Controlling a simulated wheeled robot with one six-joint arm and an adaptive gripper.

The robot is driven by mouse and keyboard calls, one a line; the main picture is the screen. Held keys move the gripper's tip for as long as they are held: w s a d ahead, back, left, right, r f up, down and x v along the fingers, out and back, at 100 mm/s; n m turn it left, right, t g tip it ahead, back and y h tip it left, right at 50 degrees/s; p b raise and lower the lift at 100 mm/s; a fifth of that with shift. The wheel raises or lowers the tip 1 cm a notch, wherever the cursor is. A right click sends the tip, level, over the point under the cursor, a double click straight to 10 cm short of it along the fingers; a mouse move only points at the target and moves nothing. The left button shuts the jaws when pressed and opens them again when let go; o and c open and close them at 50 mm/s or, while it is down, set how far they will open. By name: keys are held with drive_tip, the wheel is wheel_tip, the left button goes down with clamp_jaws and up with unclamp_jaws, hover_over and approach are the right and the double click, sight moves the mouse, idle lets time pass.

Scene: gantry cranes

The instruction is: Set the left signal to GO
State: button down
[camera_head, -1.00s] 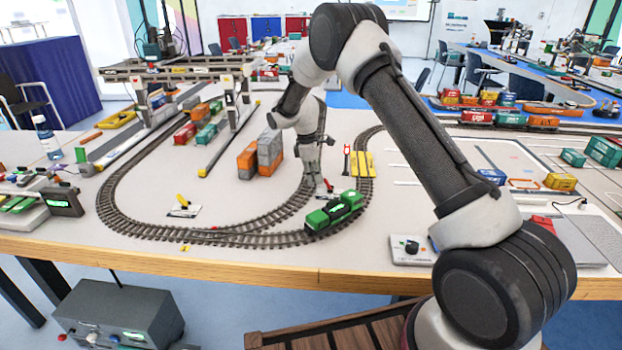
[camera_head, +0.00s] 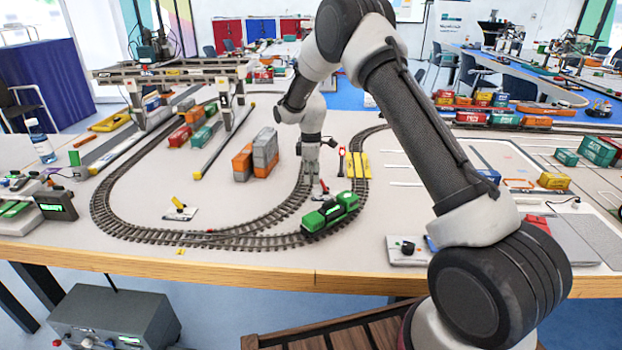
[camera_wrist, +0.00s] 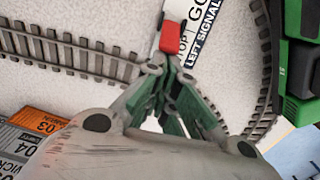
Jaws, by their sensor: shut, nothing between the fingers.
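The left signal's white label plate (camera_wrist: 203,30), printed LEFT SIGNAL with GO and part of STOP showing, is at the top middle of the wrist view. A lever with a red part (camera_wrist: 171,38) and a pale end lies beside the lettering, partly over the STOP word. My gripper (camera_wrist: 161,62) is shut and empty, its fingertips at the lower end of the red part. I cannot tell whether they touch it. In the head view my gripper (camera_head: 318,186) is low over the table, just behind the green locomotive (camera_head: 330,213), and largely hides the plate.
Curved track (camera_head: 120,228) runs around this area. Orange and grey containers (camera_head: 256,158) stand left of my gripper. A red signal post (camera_head: 341,161) and yellow blocks (camera_head: 358,165) stand to its right. A separate yellow lever (camera_head: 180,204) sits farther left on open table.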

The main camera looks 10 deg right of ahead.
sight(322, 180)
drive_tip(key=shift+s+d+r+t+y, duration=0.2)
drive_tip(key=shift+d+r+t+y, duration=0.25)
drive_tip(key=shift+d+y, duration=0.5)
drive_tip(key=y, duration=0.1)
drive_tip(key=d+y, duration=0.1)
drive_tip(key=t+y, duration=0.1)
drive_tip(key=y, duration=0.1)
drive_tip(key=shift+s+d+r, duration=0.35)
drive_tip(key=shift+r, duration=0.05)
drive_tip(key=shift+a, duration=0.1)
drive_tip(key=shift+r, duration=0.2)
drive_tip(key=shift+r, duration=0.6)
